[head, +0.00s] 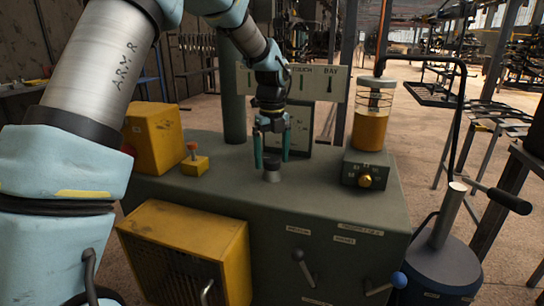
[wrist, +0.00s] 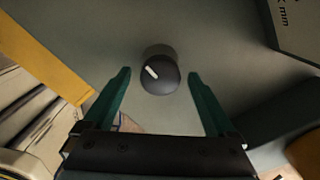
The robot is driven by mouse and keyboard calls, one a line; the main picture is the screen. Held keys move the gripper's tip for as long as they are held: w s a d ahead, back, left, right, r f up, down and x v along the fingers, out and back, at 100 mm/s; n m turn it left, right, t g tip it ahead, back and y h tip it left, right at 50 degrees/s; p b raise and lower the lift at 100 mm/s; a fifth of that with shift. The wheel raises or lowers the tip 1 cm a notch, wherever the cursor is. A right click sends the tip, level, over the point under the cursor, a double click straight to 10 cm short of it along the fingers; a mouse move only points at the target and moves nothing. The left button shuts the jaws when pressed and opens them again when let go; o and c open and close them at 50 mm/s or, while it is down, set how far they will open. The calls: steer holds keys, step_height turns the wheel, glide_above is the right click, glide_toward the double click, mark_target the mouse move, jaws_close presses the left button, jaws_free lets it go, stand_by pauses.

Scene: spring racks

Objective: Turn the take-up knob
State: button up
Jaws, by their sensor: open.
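The black knob (head: 272,161) sits on a short grey post on top of the green-grey cabinet (head: 225,185). In the wrist view the knob (wrist: 160,76) is round, with a white pointer line angled toward the upper left. My gripper (head: 272,160) points straight down above it, fingers open. In the wrist view the teal fingertips (wrist: 161,74) stand to the left and right of the knob, with a gap on each side. In the head view the tips are at about the knob's height. No label naming this knob is readable.
A yellow box with a small knob (head: 195,164) is left of the gripper, with a larger yellow box (head: 153,137) behind. An amber-filled jar (head: 371,118) on a base with a brass knob (head: 366,180) stands right. A sign board (head: 327,86) and post are behind. Levers are on the front.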

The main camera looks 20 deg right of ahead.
steer(key=c, duration=1.4)
steer(key=shift+o, duration=0.2)
steer(key=shift+r+n, duration=0.1)
steer(key=shift+n, duration=0.2)
